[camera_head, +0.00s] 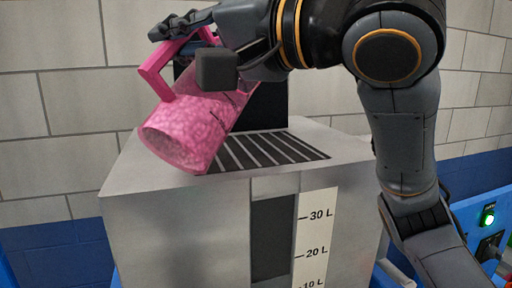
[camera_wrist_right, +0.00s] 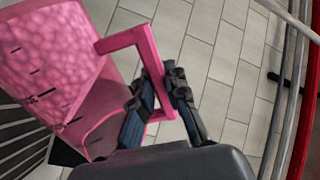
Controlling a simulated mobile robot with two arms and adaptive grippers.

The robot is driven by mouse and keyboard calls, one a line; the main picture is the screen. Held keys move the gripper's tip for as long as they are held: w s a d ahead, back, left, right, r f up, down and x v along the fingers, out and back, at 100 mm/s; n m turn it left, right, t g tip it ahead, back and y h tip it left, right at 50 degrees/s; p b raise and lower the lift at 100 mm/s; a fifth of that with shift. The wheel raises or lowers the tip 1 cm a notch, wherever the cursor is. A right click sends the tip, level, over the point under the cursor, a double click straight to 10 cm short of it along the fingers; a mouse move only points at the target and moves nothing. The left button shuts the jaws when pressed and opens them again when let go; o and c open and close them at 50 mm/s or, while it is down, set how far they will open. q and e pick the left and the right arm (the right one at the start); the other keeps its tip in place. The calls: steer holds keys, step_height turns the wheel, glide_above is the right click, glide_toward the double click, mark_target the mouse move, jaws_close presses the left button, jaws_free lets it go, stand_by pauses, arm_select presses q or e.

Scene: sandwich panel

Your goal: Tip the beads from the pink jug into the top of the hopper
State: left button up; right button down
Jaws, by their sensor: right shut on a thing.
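The pink jug (camera_head: 200,125) is held tilted, its lower end down to the left and its other end up behind my wrist. It is see-through, and pale beads (camera_head: 182,133) show gathered toward its lower end. My right gripper (camera_head: 180,24) is shut on the jug's handle (camera_head: 154,82). In the right wrist view the fingers (camera_wrist_right: 165,95) close around the handle (camera_wrist_right: 130,40), beside the jug body (camera_wrist_right: 60,60). The hopper (camera_head: 165,225) is a grey box with a dark slatted top (camera_head: 275,150). The jug is over its left part. My left gripper is out of view.
A level scale (camera_head: 317,240) marked in litres and a dark window (camera_head: 272,240) are on the hopper's front. A black upright panel (camera_head: 262,112) stands behind the slats. A blue unit (camera_head: 495,210) with a lit green button stands at the right. A tiled wall is behind.

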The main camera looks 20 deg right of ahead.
steer(key=shift+d+f, duration=0.1)
steer(key=shift+w+d+r+m, duration=0.25)
steer(key=shift+w+d+m, duration=0.3)
steer(key=shift+m, duration=0.55)
steer(key=shift+w+d+f+m+b, duration=0.45)
steer(key=shift+d+f+m+b, duration=0.1)
steer(key=shift+m+b, duration=0.15)
